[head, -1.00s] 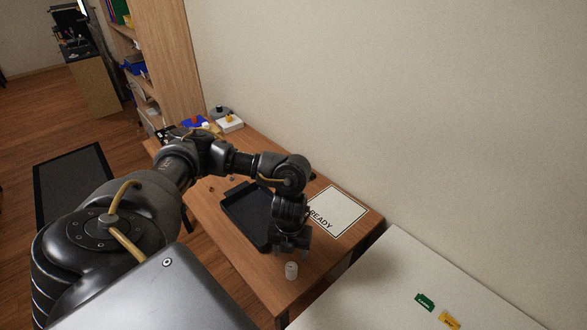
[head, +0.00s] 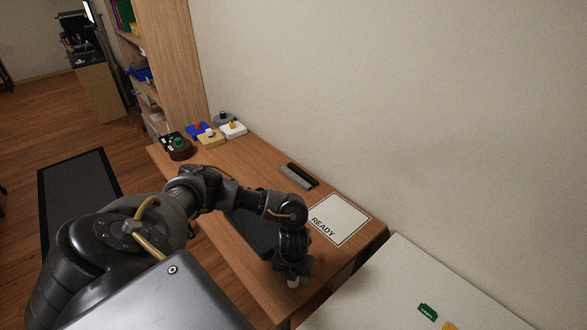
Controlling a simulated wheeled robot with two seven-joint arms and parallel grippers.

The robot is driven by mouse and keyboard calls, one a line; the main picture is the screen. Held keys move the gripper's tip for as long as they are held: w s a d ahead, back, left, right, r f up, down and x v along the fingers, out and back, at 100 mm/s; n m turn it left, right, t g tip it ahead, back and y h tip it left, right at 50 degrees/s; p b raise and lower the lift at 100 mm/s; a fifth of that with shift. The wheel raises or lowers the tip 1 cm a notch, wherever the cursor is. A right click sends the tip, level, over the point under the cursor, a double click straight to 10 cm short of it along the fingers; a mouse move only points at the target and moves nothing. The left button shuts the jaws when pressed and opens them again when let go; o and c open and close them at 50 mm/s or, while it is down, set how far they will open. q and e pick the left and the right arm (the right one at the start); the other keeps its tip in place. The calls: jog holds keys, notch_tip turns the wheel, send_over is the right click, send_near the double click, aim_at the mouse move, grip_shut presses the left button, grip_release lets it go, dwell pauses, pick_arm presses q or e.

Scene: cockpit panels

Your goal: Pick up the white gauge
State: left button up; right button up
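The finger opening is too small and dark to read. My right gripper is not in view.
A dark tray (head: 262,235) lies partly behind my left arm. A white READY card (head: 340,219) is to its right. Dark and grey bars (head: 298,175) and several coloured blocks (head: 208,136) sit farther back. A white table (head: 390,290) is at lower right.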

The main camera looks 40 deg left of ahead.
pick_arm(q)
jog(key=c, duration=1.1)
jog(key=shift+r, duration=0.45)
jog(key=shift+s+d+r+b, duration=0.1)
jog(key=shift+d+r+b, duration=0.1)
jog(key=shift+r+b, duration=0.75)
jog(key=s+d+r+p, duration=0.1)
jog(key=s+d+r, duration=0.2)
jog(key=s+d+r+p, duration=0.1)
jog(key=s+d+r, duration=0.1)
jog(key=s+r, duration=0.1)
jog(key=s+d+r+p, duration=0.2)
jog(key=s+d+r, duration=0.1)
jog(key=s+r, duration=0.1)
jog(key=shift+s+d+r, duration=0.1)
jog(key=shift+s+d, duration=0.15)
jog(key=shift+d, duration=0.1)
